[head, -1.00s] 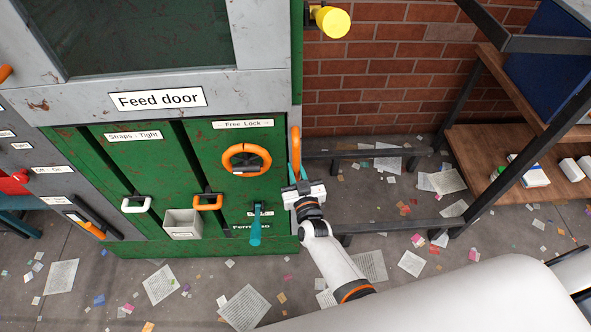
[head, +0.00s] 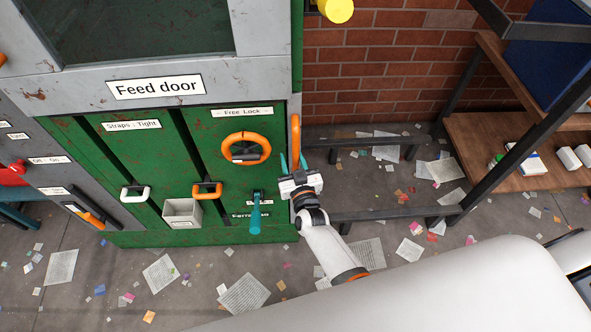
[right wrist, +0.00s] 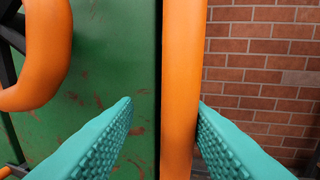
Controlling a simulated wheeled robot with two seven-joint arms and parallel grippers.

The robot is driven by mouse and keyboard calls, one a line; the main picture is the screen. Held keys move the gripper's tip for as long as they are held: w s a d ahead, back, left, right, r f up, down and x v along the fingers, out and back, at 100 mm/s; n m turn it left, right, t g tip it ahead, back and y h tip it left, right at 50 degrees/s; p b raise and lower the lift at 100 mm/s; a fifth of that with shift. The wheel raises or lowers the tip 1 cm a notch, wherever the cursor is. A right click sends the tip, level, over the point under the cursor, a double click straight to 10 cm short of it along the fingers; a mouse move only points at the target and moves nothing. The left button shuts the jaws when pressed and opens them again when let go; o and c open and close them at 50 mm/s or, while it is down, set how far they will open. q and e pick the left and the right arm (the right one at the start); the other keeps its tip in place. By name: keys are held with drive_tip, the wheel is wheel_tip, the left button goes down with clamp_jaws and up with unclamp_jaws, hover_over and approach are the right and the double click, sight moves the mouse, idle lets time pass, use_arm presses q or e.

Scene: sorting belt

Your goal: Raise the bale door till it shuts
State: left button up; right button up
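The green door panel (head: 215,135) under the "Feed door" sign carries an orange handwheel (head: 246,149) marked "Free - Lock". No label I can read says "bale door". A vertical orange bar handle (head: 295,130) stands at the panel's right edge; it also fills the middle of the right wrist view (right wrist: 182,80). My right gripper (head: 293,162) is at the bar's lower end. Its teal fingers (right wrist: 164,103) are open, one on each side of the bar, with a clear gap on the left. Whether the right finger touches the bar I cannot tell. My left gripper is out of view.
A teal lever (head: 256,212), a grey box (head: 183,213), a white handle (head: 135,194) and an orange handle (head: 207,190) stick out from the green front. A dark metal frame (head: 380,214) stands low on the right. Paper scraps litter the floor.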

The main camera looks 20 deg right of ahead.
drive_tip(key=s, duration=1.1)
drive_tip(key=shift+s+a+b, duration=0.25)
drive_tip(key=shift+s+b, duration=0.15)
drive_tip(key=shift+b, duration=0.05)
drive_tip(key=shift+f, duration=0.1)
drive_tip(key=s+f+n+g+y, duration=0.1)
drive_tip(key=s+f+g, duration=0.55)
drive_tip(key=f, duration=0.65)
drive_tip(key=s+f+n+g+y, duration=0.1)
drive_tip(key=s+f+g, duration=0.2)
drive_tip(key=s+f, duration=0.75)
drive_tip(key=s+d+f+g, duration=0.3)
drive_tip(key=s+f, duration=0.3)
drive_tip(key=s, duration=0.4)
drive_tip(key=s+d+f+g+h, duration=0.1)
drive_tip(key=s+d+f+g, duration=0.3)
drive_tip(key=s, duration=0.5)
wheel_tip(320, 180, down, 2)
drive_tip(key=shift+s+d+f+n, duration=0.25)
drive_tip(key=shift+s+d+n, duration=0.1)
drive_tip(key=shift+d, duration=0.7)
drive_tip(key=shift+g, duration=0.25)
